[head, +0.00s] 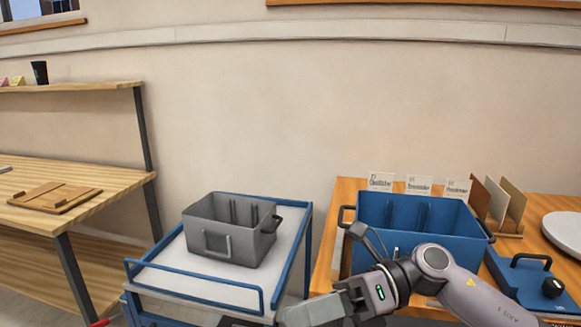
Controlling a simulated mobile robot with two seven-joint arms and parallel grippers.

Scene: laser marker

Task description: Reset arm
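My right arm comes in from the lower right, and its grey gripper (300,314) is at the bottom edge, just right of the blue-railed cart. The gripper is seen partly from above and its fingertips run toward the bottom edge, so its opening cannot be made out. No object shows in it. The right wrist overlaps the front of a blue divided bin (462,235) on the wooden table, hiding part of its front wall; whether they touch cannot be told. My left gripper is not in view.
A grey bin (212,248) with dividers stands on the white, blue-railed cart (165,273). The wooden table (345,193) holds label cards (418,185), upright panels (512,205), a blue device (528,283) and a round grey plate (565,232). A wooden workbench (110,178) stands left.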

